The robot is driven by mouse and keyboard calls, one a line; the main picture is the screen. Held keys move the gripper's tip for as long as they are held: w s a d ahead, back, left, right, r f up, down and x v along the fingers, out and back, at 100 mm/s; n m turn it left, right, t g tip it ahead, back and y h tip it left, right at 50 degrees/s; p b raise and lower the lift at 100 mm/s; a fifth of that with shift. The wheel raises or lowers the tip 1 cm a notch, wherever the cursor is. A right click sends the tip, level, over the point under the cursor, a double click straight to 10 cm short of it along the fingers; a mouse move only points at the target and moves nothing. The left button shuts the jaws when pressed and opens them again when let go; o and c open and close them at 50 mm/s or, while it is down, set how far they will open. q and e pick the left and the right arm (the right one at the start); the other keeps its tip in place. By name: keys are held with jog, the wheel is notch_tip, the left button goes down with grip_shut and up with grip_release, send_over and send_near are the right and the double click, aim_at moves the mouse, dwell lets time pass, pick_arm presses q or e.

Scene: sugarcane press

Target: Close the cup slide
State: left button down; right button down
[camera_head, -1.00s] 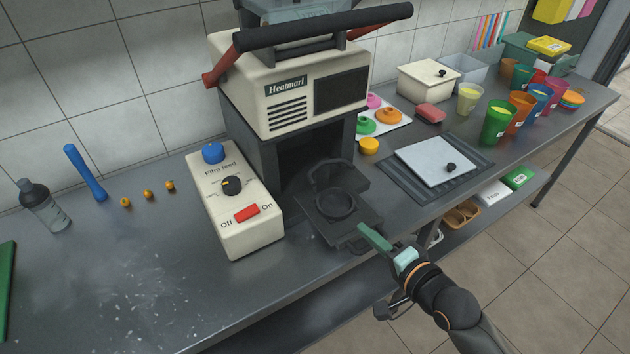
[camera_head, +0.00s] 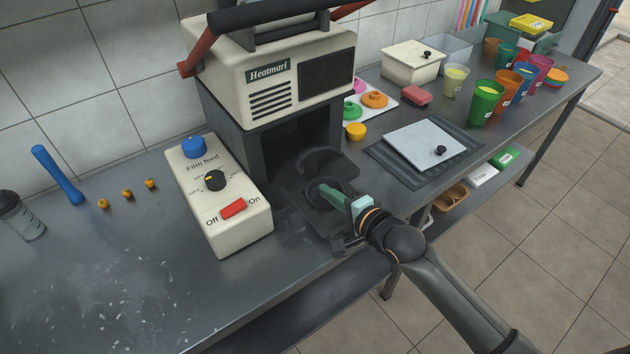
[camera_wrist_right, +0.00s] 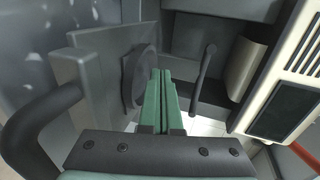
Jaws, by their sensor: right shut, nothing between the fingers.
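The dark cup slide (camera_head: 299,197), a flat plate with a round ring in it, sticks out from the front of the cream sealing machine (camera_head: 265,85). My right gripper (camera_head: 324,190), with green fingers, is shut and empty over the slide's ring, and hides part of it. In the wrist view its fingers (camera_wrist_right: 160,92) lie together beside the ring (camera_wrist_right: 138,76). The slide's plate (camera_wrist_right: 86,95) and curved handle (camera_wrist_right: 35,125) show on the left there. I cannot tell whether the fingers touch the slide. My left gripper is not in view.
The cream control box (camera_head: 222,195) with a red switch stands left of the slide. A yellow lid (camera_head: 355,131) and a white board (camera_head: 424,145) lie to the right. The dark opening (camera_head: 302,140) behind the slide is partly visible.

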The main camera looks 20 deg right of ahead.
aim_at(312, 188)
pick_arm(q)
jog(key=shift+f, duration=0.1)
pick_arm(e)
jog(key=shift+r+x, duration=0.2)
jog(key=shift+x, duration=0.65)
jog(key=shift+r+x, duration=0.15)
jog(key=shift+x, duration=0.7)
jog(key=shift+r+x, duration=0.2)
jog(key=shift+x, duration=0.65)
jog(key=shift+w+a, duration=0.1)
jog(key=shift+w, duration=0.15)
